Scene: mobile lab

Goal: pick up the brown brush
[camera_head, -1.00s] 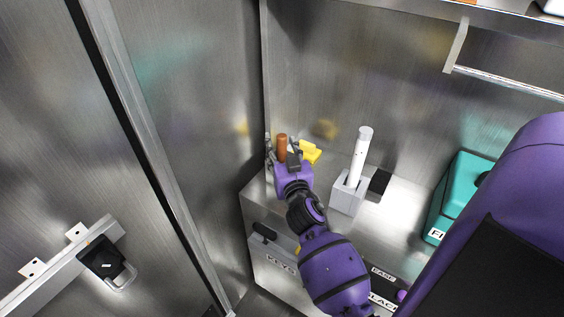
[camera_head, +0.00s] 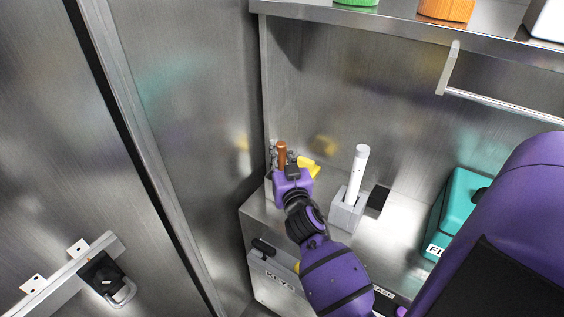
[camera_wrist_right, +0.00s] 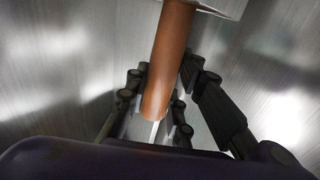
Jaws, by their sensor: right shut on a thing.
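The brown brush (camera_head: 281,152) has a brown cylindrical handle that stands up between my right gripper's fingers in the head view, in the back left corner of the counter. My right gripper (camera_head: 282,163) is shut on it. In the right wrist view the brown handle (camera_wrist_right: 170,60) runs from the top edge down between the dark fingers of my right gripper (camera_wrist_right: 160,100). The rest of the brush is mostly hidden by the gripper. My left gripper is not in view.
A yellow object (camera_head: 308,167) lies just right of the gripper. A grey holder (camera_head: 347,212) with a white cylinder (camera_head: 357,170) stands further right. A teal box (camera_head: 457,205) is at the right. Metal walls are close at the left and back, with a shelf (camera_head: 390,22) above.

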